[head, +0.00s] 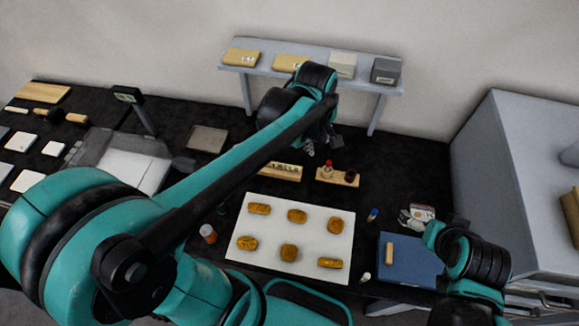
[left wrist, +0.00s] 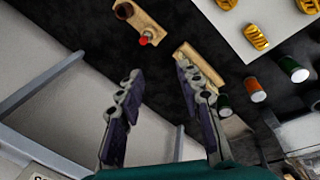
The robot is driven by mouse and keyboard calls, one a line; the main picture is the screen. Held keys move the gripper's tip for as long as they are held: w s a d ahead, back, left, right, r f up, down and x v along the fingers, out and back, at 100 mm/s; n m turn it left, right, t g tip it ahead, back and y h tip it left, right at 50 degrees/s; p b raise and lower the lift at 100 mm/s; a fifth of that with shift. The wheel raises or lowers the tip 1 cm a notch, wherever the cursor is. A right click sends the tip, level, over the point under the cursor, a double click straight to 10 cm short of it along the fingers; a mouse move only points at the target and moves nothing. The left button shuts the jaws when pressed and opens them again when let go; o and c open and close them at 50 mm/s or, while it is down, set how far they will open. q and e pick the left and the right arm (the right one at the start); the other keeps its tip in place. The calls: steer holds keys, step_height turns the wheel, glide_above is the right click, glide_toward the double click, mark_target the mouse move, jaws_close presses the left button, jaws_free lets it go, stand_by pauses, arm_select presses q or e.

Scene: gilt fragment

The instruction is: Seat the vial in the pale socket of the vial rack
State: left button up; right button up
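The vial rack (head: 341,181) is a small pale wooden block behind the white sheet; it also shows at the top of the left wrist view (left wrist: 153,24). A red-topped vial (head: 327,164) stands upright at the rack's left end, over a pale spot. The vial's red top shows in the left wrist view (left wrist: 145,39); I cannot tell how deep it sits. A dark round socket (head: 350,177) is at the rack's other end. My left gripper (left wrist: 160,68) is open and empty, apart from the rack and vial. My right gripper (head: 412,222) is small and unclear near the blue mat.
A wooden strip (head: 280,173) lies left of the rack. The white sheet (head: 265,273) holds several golden pieces. A raised shelf (head: 315,72) with several boxes stands behind. A blue mat (head: 410,267) lies at right. Dark table is clear right of the rack.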

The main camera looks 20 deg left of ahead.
arm_select(q)
steer(key=s+a+m+t, duration=0.3)
steer(key=s+m+t, duration=0.1)
steer(key=s+m, duration=0.8)
steer(key=shift+a+r+m+t, duration=0.15)
steer(key=shift+a+m+t, duration=0.15)
steer(key=shift+a+m, duration=0.15)
